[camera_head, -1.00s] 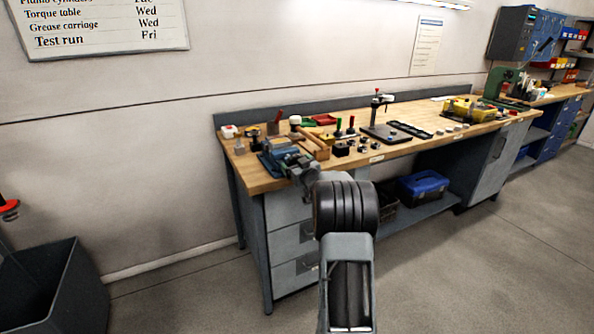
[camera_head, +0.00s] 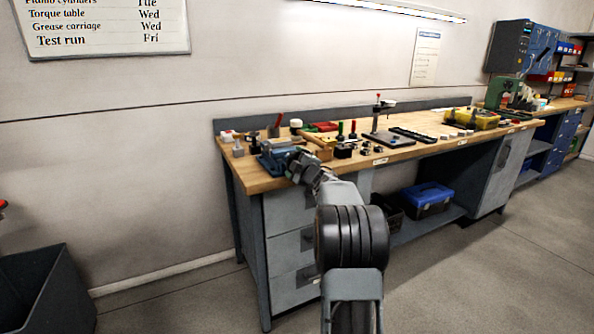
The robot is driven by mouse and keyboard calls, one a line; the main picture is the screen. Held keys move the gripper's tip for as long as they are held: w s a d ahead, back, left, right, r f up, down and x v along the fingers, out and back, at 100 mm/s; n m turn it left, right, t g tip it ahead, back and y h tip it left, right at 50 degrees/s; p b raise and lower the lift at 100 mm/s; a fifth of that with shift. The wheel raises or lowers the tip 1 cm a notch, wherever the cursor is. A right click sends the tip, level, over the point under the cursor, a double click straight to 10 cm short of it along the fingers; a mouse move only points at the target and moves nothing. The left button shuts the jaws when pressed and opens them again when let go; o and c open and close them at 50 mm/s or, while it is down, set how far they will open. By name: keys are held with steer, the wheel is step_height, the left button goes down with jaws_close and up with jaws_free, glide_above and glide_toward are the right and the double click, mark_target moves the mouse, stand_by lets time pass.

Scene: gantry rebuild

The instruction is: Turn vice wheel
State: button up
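The blue vice (camera_head: 269,160) sits at the front left of the wooden workbench. My arm reaches out from the bottom of the view toward it. My gripper (camera_head: 296,160) is small and far off, at the front right side of the vice, overlapping it in the picture. The vice wheel cannot be made out, as the gripper and wrist cover that side of the vice. I cannot tell whether the gripper touches the wheel, or whether its fingers are open or shut.
The workbench (camera_head: 440,145) holds several small tools, a wooden piece (camera_head: 322,148) right of the vice and a stand (camera_head: 387,137) farther right. A blue toolbox (camera_head: 426,198) sits on the lower shelf. A grey bin (camera_head: 50,290) stands at lower left. Floor on the right is clear.

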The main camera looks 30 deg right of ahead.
steer(key=n+b, duration=0.1)
steer(key=n, duration=0.1)
steer(key=n+b, duration=0.1)
steer(key=shift+f+n, duration=0.3)
steer(key=shift+n, duration=0.1)
steer(key=n+b, duration=0.3)
steer(key=shift+n, duration=0.3)
steer(key=n+b, duration=0.2)
steer(key=n, duration=0.1)
steer(key=shift+f+n, duration=0.1)
steer(key=shift+n, duration=0.3)
steer(key=n+b, duration=0.2)
steer(key=n, duration=0.1)
steer(key=n+b, duration=0.2)
steer(key=n, duration=0.2)
steer(key=shift+d+f, duration=0.1)
steer(key=n+b, duration=0.1)
steer(key=n, duration=0.2)
steer(key=shift+n+b, duration=0.35)
steer(key=shift+n, duration=0.05)
steer(key=n+b, duration=0.1)
steer(key=n, duration=0.3)
steer(key=shift+d+b, duration=0.15)
steer(key=shift+b, duration=0.2)
steer(key=shift+n+b, duration=0.45)
steer(key=shift+n, duration=0.75)
